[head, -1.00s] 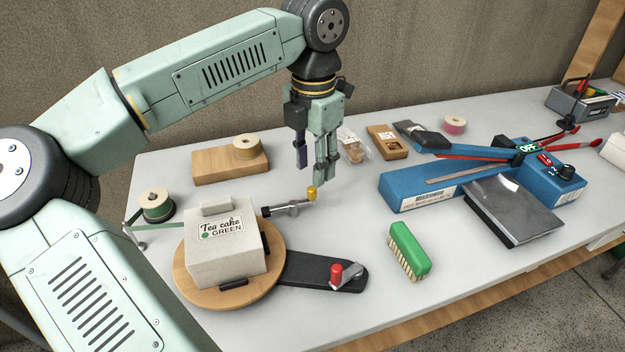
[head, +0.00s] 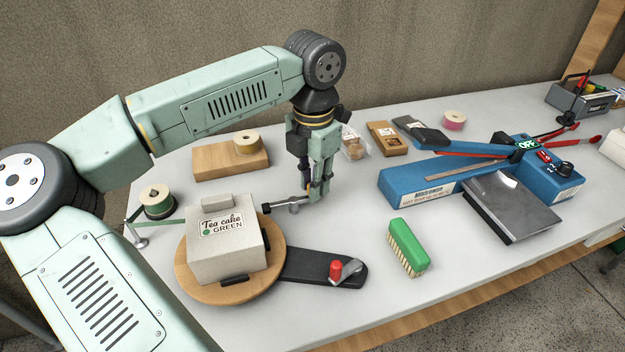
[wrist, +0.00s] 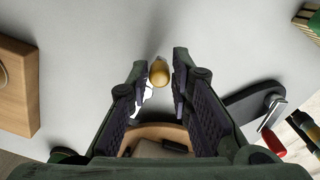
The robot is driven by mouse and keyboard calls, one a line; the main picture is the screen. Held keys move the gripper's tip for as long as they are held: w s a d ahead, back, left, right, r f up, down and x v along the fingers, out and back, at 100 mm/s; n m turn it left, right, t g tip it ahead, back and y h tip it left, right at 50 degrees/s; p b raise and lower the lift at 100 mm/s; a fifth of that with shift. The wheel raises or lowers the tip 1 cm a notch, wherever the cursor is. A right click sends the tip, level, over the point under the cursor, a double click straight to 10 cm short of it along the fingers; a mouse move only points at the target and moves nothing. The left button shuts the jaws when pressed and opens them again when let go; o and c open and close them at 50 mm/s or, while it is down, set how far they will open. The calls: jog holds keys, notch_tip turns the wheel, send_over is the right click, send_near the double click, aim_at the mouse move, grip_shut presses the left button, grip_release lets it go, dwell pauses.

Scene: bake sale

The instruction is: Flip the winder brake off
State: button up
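The winder has a round wooden turntable (head: 205,290) carrying a white box labelled "Tea cake GREEN" (head: 220,255). A metal crank (head: 287,205) with a yellow knob sticks out at the back right. A black base arm (head: 300,265) extends right, bearing a red-tipped metal lever (head: 347,271), probably the brake. My gripper (head: 313,197) is down at the crank's end, left of and behind the lever. In the wrist view the yellow knob (wrist: 161,72) lies between my open fingertips, with gaps visible. The red-tipped lever (wrist: 273,112) shows at right, outside my fingers.
A ribbon spool (head: 157,200) stands left of the winder. A wooden block with a spool (head: 215,164) is behind. A green brush (head: 408,247) lies right of the lever, and a blue sealer (head: 410,190) beyond it. The table between lever and brush is clear.

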grip_shut()
jog(key=shift+s+f+m+b, duration=0.1)
jog(key=shift+m+b, duration=0.2)
jog(key=shift+b, duration=0.05)
jog(key=shift+s+m, duration=0.15)
jog(key=shift+m, duration=0.25)
jog(key=shift+o, duration=2.4)
grip_release()
jog(key=shift+r, duration=0.2)
notch_tip(320, 180, up, 12)
